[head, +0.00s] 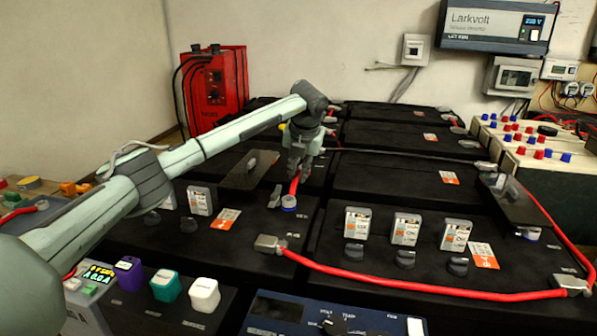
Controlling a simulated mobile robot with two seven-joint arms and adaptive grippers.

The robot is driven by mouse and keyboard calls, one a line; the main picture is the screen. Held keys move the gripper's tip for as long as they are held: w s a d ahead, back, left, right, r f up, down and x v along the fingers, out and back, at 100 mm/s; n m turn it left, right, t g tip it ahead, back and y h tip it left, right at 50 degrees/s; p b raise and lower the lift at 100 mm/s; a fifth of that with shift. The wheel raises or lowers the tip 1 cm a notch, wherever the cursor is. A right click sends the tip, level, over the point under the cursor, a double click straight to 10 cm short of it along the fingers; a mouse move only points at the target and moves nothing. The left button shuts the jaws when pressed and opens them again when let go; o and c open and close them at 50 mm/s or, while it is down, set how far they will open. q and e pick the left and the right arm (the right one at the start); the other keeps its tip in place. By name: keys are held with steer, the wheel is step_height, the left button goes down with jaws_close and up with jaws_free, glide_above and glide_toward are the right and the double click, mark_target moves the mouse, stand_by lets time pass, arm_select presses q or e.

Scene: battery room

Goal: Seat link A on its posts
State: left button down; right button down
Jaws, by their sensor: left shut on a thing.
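My left gripper (302,168) comes down over the black batteries in the middle of the head view, fingers pointing down. It is shut on a short red piece (294,186), which seems to be part of a red link; the arm hides most of it. No letter A can be read on it. I cannot tell whether the held piece touches the post. My right gripper is not in view.
A long red cable (420,291) with grey end lugs lies across the front right battery (335,262). Another red cable (550,222) runs down the right side. Orange-labelled grey modules (406,229) stand on the batteries. A red charger (215,88) stands at back left.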

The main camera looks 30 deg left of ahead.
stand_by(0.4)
arm_select(q)
steer(key=c, duration=1.1)
jaws_free()
steer(key=shift+f, duration=0.1)
steer(key=shift+o, duration=0.2)
steer(key=shift+r+p, duration=2.6)
steer(key=shift+r, duration=1.45)
